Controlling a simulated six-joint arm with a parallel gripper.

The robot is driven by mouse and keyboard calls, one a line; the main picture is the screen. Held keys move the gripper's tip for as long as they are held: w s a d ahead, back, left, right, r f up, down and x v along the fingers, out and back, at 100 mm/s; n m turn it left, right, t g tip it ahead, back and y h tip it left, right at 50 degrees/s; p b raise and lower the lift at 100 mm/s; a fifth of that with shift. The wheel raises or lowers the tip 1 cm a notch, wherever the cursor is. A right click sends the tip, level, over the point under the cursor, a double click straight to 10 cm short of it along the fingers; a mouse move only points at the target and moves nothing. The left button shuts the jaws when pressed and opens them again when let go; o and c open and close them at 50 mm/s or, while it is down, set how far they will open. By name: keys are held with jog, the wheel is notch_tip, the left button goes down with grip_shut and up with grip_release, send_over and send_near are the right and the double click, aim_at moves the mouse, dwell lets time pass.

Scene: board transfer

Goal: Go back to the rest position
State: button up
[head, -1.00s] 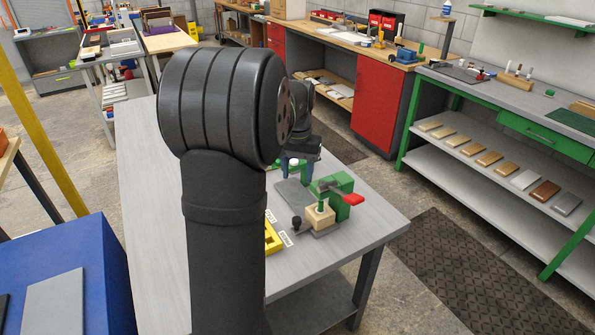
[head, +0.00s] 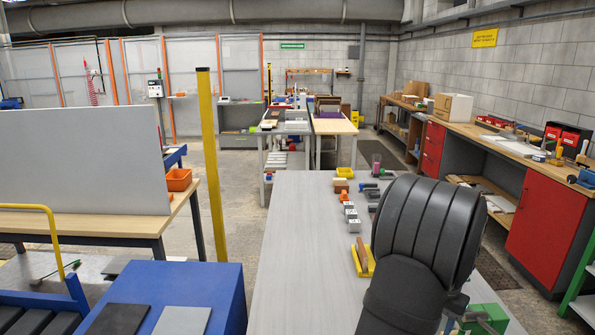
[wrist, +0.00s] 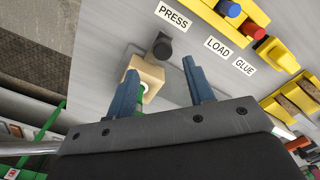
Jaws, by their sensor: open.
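My gripper (wrist: 160,76) shows in the wrist view with its two blue fingers apart and nothing held between them. A pale wooden block (wrist: 150,72) with a dark knob (wrist: 161,46) beside it lies beyond the fingers, near the PRESS label (wrist: 173,16). The left finger overlaps the block in the picture; I cannot tell the gap in depth. A green fixture (head: 487,318) shows partly at the bottom right, beside my arm.
Yellow holders (wrist: 226,22) with blue and red pieces stand by the LOAD and GLUE labels. The grey table (head: 305,240) is bare on its left side. Small parts line its right side. A yellow post (head: 212,150) and blue unit (head: 215,285) stand left of it.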

notch_tip(320, 180, down, 7)
jog(key=shift+r, duration=0.1)
jog(key=shift+w, duration=0.25)
jog(key=shift+o, duration=0.4)
jog(key=o, duration=1.1)
jog(key=shift+c, duration=0.2)
jog(key=w+a+r+n+g+h, duration=0.1)
jog(key=w+r+n+h, duration=0.2)
jog(key=r, duration=0.8)
jog(key=w+r+n+g+h, duration=0.1)
jog(key=w+r+n, duration=0.1)
jog(key=r+n, duration=0.6)
notch_tip(320, 180, down, 6)
jog(key=s+d+m, duration=0.1)
jog(key=d+m, duration=0.1)
jog(key=d, duration=0.1)
jog(key=shift+s+f, duration=0.15)
jog(key=shift+s, duration=0.2)
